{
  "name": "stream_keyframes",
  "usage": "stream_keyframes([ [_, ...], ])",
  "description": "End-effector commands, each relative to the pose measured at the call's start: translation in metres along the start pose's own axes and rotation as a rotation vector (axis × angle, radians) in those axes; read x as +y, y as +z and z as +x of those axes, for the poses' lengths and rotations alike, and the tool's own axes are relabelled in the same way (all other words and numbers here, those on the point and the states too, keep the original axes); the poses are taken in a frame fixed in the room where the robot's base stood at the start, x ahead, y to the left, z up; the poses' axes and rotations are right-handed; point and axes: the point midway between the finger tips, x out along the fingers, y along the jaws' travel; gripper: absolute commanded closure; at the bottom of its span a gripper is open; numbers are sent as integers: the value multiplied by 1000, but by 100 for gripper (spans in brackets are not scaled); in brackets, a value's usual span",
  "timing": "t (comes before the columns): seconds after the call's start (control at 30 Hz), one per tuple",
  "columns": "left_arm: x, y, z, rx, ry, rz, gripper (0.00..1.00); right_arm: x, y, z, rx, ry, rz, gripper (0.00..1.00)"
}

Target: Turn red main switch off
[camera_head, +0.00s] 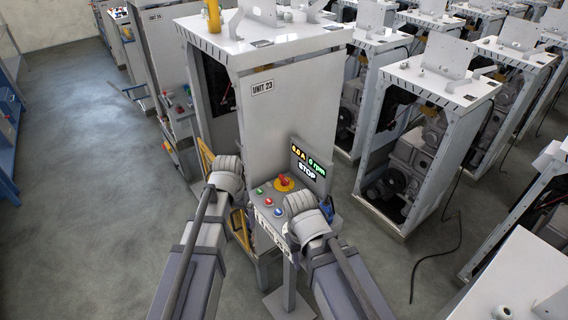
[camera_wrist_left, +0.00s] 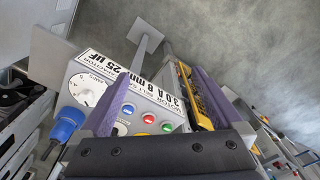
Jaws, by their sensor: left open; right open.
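The red main switch (camera_head: 284,182) is a red knob on a yellow plate, on the control box (camera_head: 262,218) in front of Unit 23. It is not visible in the left wrist view. My left gripper (camera_head: 227,178) is just left of the box; in its wrist view, the purple fingers (camera_wrist_left: 155,88) are apart and empty, with the box beyond them. My right gripper (camera_head: 305,212) is over the right front of the box, right of and nearer than the switch; its fingers are hidden by its wrist.
A green button (camera_head: 259,191), red button (camera_head: 268,202) and blue button (camera_head: 278,211) line the box. The display (camera_head: 309,168) reads 0.0 A, 0 rpm, STOP. A blue plug (camera_wrist_left: 67,125) and white dial (camera_wrist_left: 88,92) are on the box. Open floor (camera_head: 90,180) lies left.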

Motion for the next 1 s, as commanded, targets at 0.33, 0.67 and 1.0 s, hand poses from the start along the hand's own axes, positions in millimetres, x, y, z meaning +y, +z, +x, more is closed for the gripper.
stream_keyframes([
  [0.33, 37, -200, 2, -25, 17, 445, 0, 1, 0, -8, 0, 0, 1, 50],
  [0.67, 78, -288, 6, -43, 29, 707, 0, 1, 0, -8, 0, 0, 1, 50],
  [1.0, 80, -287, 12, -43, 29, 718, 0, 0, 0, -1, 0, 0, 0, 50],
])
